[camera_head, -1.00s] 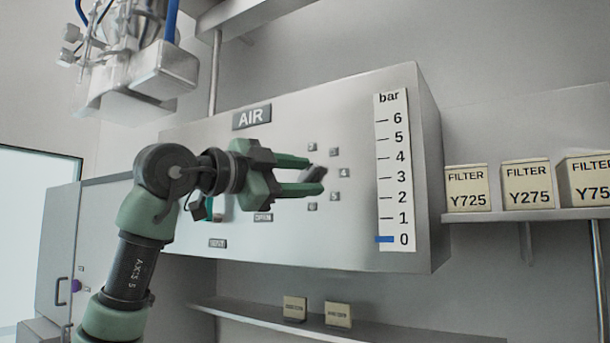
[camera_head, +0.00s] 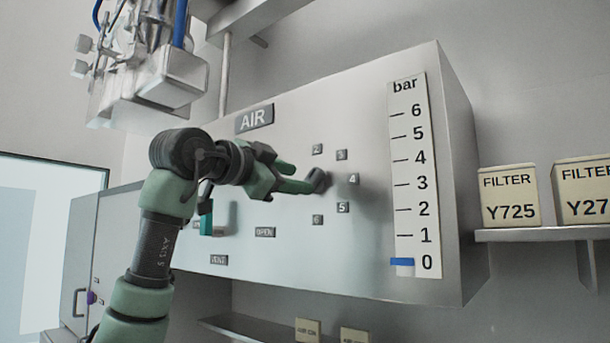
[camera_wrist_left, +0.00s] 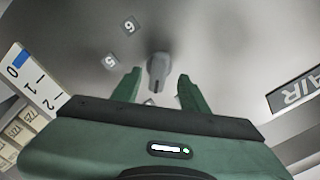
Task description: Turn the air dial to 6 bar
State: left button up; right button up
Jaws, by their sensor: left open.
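The air dial (camera_head: 319,181) is a dark grey knob on the front of the metal AIR box, with number plates 2 to 6 around it. Its exact pointing direction is hard to tell. My left gripper (camera_head: 302,179) is open, its green fingers reaching toward the dial from the left. In the left wrist view the dial (camera_wrist_left: 158,70) shows centred between and just beyond the open fingertips (camera_wrist_left: 159,80), with space on both sides. The bar scale (camera_head: 415,180) has its blue marker (camera_head: 402,262) at 0. My right gripper is not in view.
A teal handle (camera_head: 206,220) sits left of the dial, near the OPEN (camera_head: 265,232) and VENT (camera_head: 219,260) plates. A shelf with filter boxes (camera_head: 509,196) is at the right. A metal apparatus (camera_head: 150,80) hangs at upper left.

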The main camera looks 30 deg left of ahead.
aim_at(313, 181)
pick_arm(q)
jog(key=w+p, duration=0.1)
jog(key=w, duration=0.2)
jog(key=shift+w+d+f, duration=0.1)
jog(key=shift+w+d, duration=0.05)
jog(key=shift+w, duration=0.15)
jog(key=shift+c, duration=1)
grip_shut()
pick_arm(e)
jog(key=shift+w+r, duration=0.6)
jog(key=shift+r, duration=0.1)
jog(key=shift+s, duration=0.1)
